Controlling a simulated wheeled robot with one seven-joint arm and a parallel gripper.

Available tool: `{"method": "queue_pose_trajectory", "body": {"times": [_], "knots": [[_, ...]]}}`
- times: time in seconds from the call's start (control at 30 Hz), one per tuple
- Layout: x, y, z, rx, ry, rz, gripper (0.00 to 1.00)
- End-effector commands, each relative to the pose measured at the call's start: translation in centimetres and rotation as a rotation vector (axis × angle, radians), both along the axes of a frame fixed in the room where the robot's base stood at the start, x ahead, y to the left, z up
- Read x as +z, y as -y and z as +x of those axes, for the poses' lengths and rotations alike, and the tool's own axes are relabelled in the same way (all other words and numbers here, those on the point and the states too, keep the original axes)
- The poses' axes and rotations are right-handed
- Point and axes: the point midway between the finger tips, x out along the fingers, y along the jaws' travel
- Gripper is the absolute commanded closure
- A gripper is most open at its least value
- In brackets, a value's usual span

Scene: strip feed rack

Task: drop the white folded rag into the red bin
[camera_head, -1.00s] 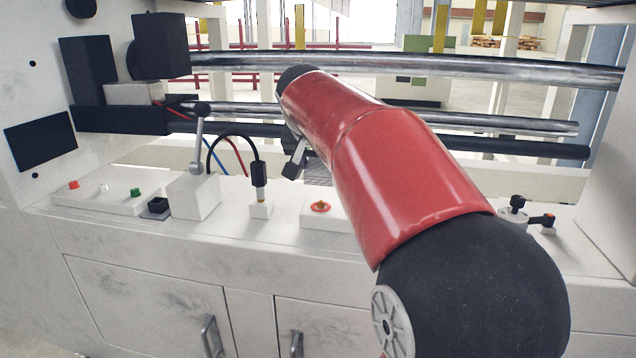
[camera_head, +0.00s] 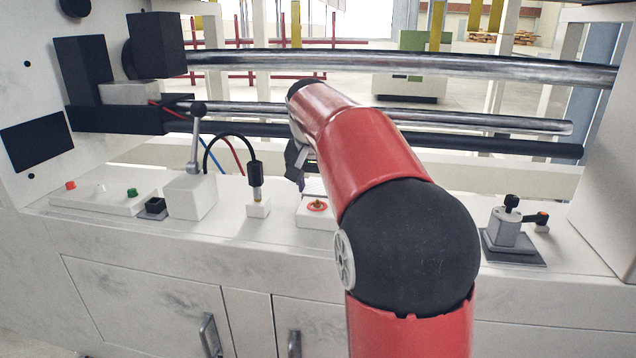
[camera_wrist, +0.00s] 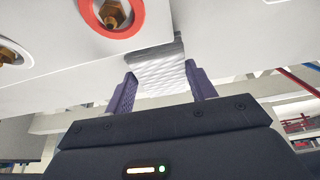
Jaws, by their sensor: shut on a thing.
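My gripper (camera_wrist: 161,82) shows in the wrist view with its two purple fingers apart, one on each side of the white folded rag (camera_wrist: 160,73). The rag has a quilted texture and fills the space between the fingers; its far end is a grey-white fold. In the head view only a dark sliver of my gripper (camera_head: 295,160) shows behind my red arm, beside the panel, and the rag is hidden there. No red bin can be made out in either view.
A white box with a red-ringed brass button (camera_head: 317,205) is close to my gripper; the ring (camera_wrist: 112,14) also shows in the wrist view. A black cable plug (camera_head: 256,175), lever box (camera_head: 190,196) and valve block (camera_head: 510,235) stand on the ledge. Metal rollers (camera_head: 400,67) cross behind.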

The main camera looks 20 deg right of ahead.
Motion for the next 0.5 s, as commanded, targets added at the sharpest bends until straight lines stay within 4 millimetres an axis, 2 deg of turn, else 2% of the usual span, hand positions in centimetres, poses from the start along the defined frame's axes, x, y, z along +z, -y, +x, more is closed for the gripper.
{"method": "queue_pose_trajectory", "body": {"times": [0.27, 0.3, 0.47, 0.5], "knots": [[-0.26, 0.01, -0.01, 0.000, 0.001, -0.001, 0.66], [-0.30, 0.01, 0.00, 0.000, 0.002, -0.001, 0.43], [-0.22, 0.01, 0.00, 0.000, 0.002, -0.001, 0.23], [-0.22, 0.01, 0.00, 0.000, 0.002, -0.001, 0.23]]}}
